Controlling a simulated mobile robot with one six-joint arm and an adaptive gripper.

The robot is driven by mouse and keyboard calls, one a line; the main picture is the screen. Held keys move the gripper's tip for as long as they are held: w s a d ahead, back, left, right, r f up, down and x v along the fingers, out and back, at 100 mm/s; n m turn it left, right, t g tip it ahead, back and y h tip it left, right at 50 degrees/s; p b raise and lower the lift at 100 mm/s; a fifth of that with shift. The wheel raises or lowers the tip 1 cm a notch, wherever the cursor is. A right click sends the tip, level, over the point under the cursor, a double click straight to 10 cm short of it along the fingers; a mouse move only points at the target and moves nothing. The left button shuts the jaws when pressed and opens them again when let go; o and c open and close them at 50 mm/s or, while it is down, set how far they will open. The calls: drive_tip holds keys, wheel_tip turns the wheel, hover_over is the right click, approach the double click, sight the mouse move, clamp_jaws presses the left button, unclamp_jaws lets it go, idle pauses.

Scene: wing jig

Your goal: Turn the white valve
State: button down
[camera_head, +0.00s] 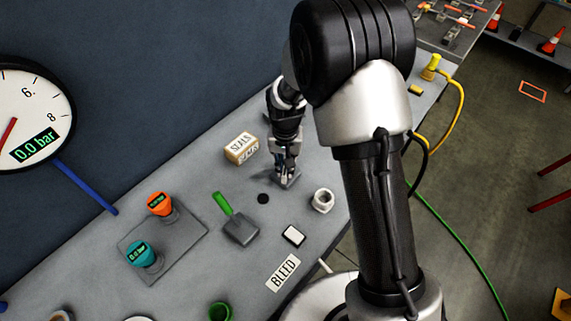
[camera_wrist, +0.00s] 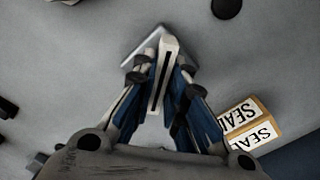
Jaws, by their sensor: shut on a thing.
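The white valve shows in the wrist view as a narrow white handle (camera_wrist: 169,46) with a dark slot, above a pale plate edge. In the head view its grey base (camera_head: 292,183) lies on the bench, and my gripper mostly hides the handle. My gripper (camera_wrist: 160,78) is shut on the white handle, with a finger on each side of it. In the head view my gripper (camera_head: 284,177) points down at the base. The round gauge (camera_head: 32,112) reads 0.0 bar on its green display, with a red needle.
A SEALS box (camera_head: 242,148) stands close to the left of my gripper. A green-handled valve (camera_head: 236,224), a black disc (camera_head: 263,198) and a white ring-shaped part (camera_head: 322,200) are nearby. Orange (camera_head: 160,203) and teal (camera_head: 143,253) knobs stand on a plate farther left.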

drive_tip(key=m, duration=0.6)
drive_tip(key=shift+m, duration=0.3)
idle(0.5)
drive_tip(key=c, duration=1.6)
unclamp_jaws()
wheel_tip(320, 180, up, 12)
drive_tip(key=shift+r, duration=0.1)
